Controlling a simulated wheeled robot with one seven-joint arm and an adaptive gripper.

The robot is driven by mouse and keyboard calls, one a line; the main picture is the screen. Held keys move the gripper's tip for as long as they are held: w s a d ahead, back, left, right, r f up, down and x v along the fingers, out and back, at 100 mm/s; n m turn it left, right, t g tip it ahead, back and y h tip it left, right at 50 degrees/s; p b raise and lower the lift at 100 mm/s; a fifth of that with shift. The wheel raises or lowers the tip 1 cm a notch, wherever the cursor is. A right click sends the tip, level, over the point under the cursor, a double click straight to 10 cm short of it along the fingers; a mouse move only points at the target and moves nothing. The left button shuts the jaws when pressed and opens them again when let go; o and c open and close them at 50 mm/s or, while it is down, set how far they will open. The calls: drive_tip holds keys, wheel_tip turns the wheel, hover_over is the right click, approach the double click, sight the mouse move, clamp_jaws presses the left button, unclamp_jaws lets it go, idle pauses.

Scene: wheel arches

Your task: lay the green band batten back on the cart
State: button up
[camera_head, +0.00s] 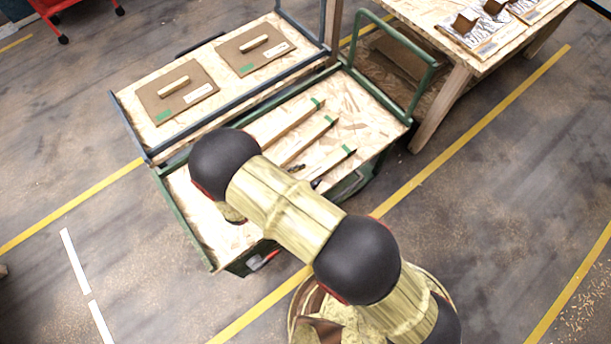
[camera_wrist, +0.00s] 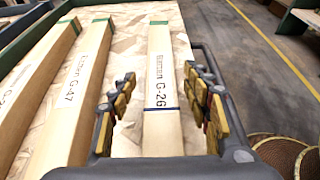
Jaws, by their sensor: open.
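Three pale battens lie side by side on the board deck of the green-framed cart (camera_head: 372,112), each with a green band at its far end. The rightmost batten (camera_head: 337,161), marked G-26 in the wrist view (camera_wrist: 160,65), also has a thin blue line across it. The middle batten (camera_wrist: 78,85) reads G-47; the left one (camera_wrist: 38,80) is partly cut off. My gripper (camera_wrist: 163,95) is open, its fingers on either side of the G-26 batten, with gaps showing. In the head view my arm hides the battens' near ends and most of my gripper (camera_head: 305,176).
A blue-framed cart (camera_head: 205,52) with two brown boards with handles stands behind. A wooden table (camera_head: 420,12) is at the upper right. A round basket (camera_head: 297,310) stands beside my arm. Open floor with yellow lines lies to the right.

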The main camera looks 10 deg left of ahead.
drive_tip(key=v, duration=1.2)
idle(0.5)
